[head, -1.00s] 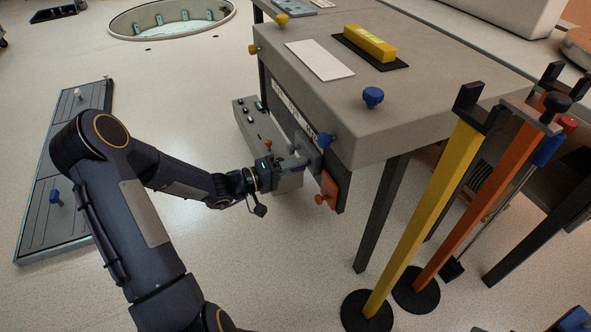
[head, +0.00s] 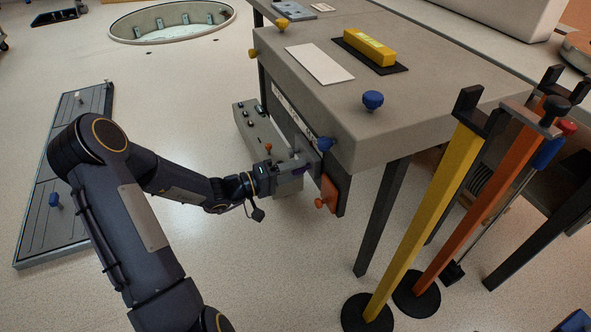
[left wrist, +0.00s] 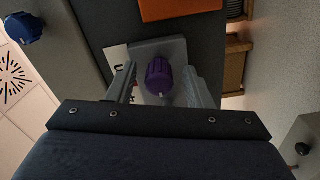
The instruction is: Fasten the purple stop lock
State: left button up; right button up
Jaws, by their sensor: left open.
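The purple stop lock (left wrist: 159,76) is a ribbed purple knob on a grey plate (left wrist: 146,50) on the side of the bench. In the left wrist view it sits between the two fingers of my left gripper (left wrist: 160,86), which are open with a finger on either side. I cannot tell whether either finger touches it. In the head view my left gripper (head: 294,170) is at the bench's side panel, and only a small bit of purple (head: 299,169) shows by its fingertips. My right gripper is not in view.
A grey box with switches (head: 257,131) stands behind. Yellow (head: 428,210) and orange posts (head: 459,206) stand to the right.

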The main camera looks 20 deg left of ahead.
pick_arm(q)
jog(key=p+v, duration=0.1)
jog(key=v, duration=0.6)
jog(key=shift+s, duration=0.15)
jog(key=s+d+r+m+g, duration=0.5)
jog(key=s+d+r+g, duration=0.2)
jog(key=s+d+g, duration=0.3)
jog(key=s+r+t+y, duration=0.25)
jog(key=s+y, duration=0.55)
jog(key=s, duration=0.4)
notch_tip(320, 180, up, 29)
jog(key=p, duration=2.9)
jog(key=shift+s+a+f, duration=0.15)
jog(key=shift+s+a, duration=0.05)
jog(key=shift+s, duration=0.15)
